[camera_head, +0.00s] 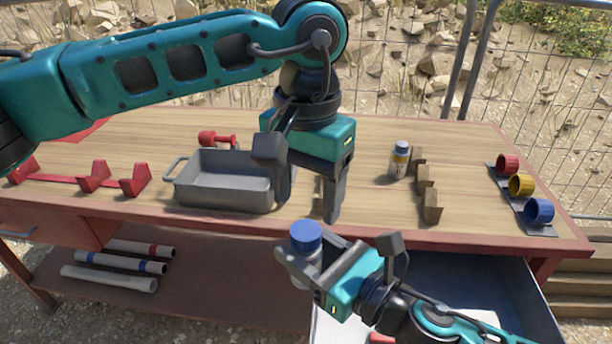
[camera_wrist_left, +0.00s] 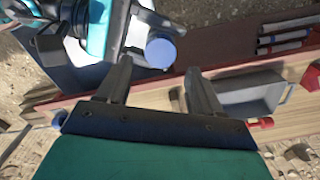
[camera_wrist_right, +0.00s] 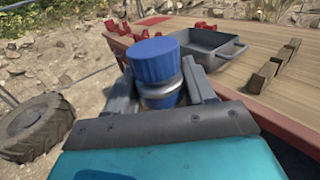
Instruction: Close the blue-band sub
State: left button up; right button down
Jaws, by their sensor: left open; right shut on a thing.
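My right gripper (camera_head: 314,266) is shut on a grey cylindrical piece (camera_head: 299,270) with a blue top (camera_head: 306,236), held upright in front of the table. The blue top also shows in the right wrist view (camera_wrist_right: 153,60) and the left wrist view (camera_wrist_left: 161,52). In the right wrist view the grey body stands between the fingers and the top is above them. My left gripper (camera_head: 308,206) is open and empty, pointing down above and behind the blue top, apart from it.
A grey tray (camera_head: 222,197) and red stands (camera_head: 93,176) are on the table's left. Red, yellow and blue cups (camera_head: 521,184) sit at the right. Banded tubes (camera_head: 120,262) lie on the lower shelf. A drawer is open.

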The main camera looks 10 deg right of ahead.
pick_arm(q)
jog(key=n, duration=0.3)
jog(key=shift+r+n, duration=0.15)
jog(key=shift+n, duration=0.25)
jog(key=n, duration=0.3)
jog(key=shift+n, duration=0.4)
jog(key=n, duration=0.3)
jog(key=shift+r+n, duration=0.15)
jog(key=shift+n, duration=0.25)
jog(key=n, duration=0.3)
jog(key=shift+r, duration=0.1)
jog(key=n, duration=0.8)
jog(key=shift+r, duration=0.15)
jog(key=n, duration=0.3)
jog(key=shift+r, duration=0.1)
jog(key=n, duration=0.4)
jog(key=shift+r, duration=0.1)
jog(key=n, duration=0.5)
jog(key=shift+r+n, duration=0.15)
jog(key=shift+n, duration=0.15)
jog(key=n, duration=0.5)
jog(key=shift+r+n, duration=0.1)
jog(key=shift+n, duration=0.2)
jog(key=n, duration=0.5)
jog(key=shift+r, duration=0.15)
jog(key=n, duration=0.4)
jog(key=shift+r, duration=0.1)
